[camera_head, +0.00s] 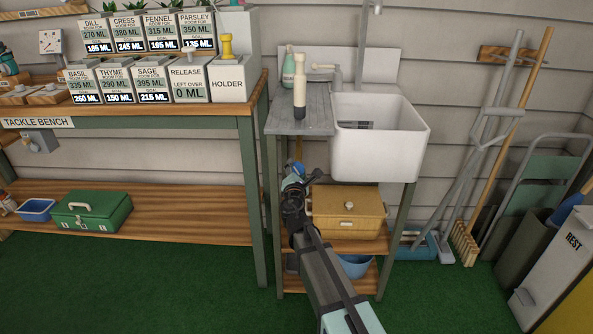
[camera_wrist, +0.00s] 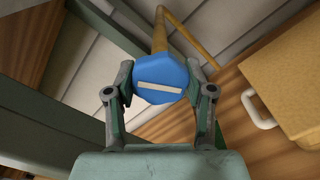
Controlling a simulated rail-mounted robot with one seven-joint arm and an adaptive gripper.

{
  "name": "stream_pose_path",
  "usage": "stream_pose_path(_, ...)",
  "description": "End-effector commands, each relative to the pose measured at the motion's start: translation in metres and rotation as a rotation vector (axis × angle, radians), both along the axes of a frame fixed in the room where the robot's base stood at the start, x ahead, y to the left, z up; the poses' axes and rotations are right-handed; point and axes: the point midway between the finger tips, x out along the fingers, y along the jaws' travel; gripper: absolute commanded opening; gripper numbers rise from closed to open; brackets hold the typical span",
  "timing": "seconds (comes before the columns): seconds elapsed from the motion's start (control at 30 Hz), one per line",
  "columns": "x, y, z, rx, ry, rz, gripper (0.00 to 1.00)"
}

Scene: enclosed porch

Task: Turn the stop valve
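The stop valve has a round blue knob (camera_wrist: 161,83) with a white bar across its face. In the head view the blue knob (camera_head: 298,169) shows small below the sink's grey counter, partly hidden by my gripper. My gripper (camera_wrist: 161,88) has one finger on each side of the knob, and both fingertips appear to touch its sides. It also shows in the head view (camera_head: 298,180).
A wooden box (camera_head: 347,222) with a white handle stands on the shelf just right of my gripper. The white sink (camera_head: 380,150) and grey counter (camera_head: 300,122) are above. A green table leg (camera_head: 251,205) stands close on the left. A blue bowl (camera_head: 355,266) sits lower.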

Motion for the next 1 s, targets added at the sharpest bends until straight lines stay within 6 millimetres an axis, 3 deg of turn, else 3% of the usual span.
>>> stream_pose_path(0.37, 0.0010, 0.0003, -0.0017, 0.047, 0.001, 0.000, 0.19)
stream_pose_path(1.0, 0.0019, 0.0007, -0.0021, 0.443, 0.017, 0.001, 0.19)
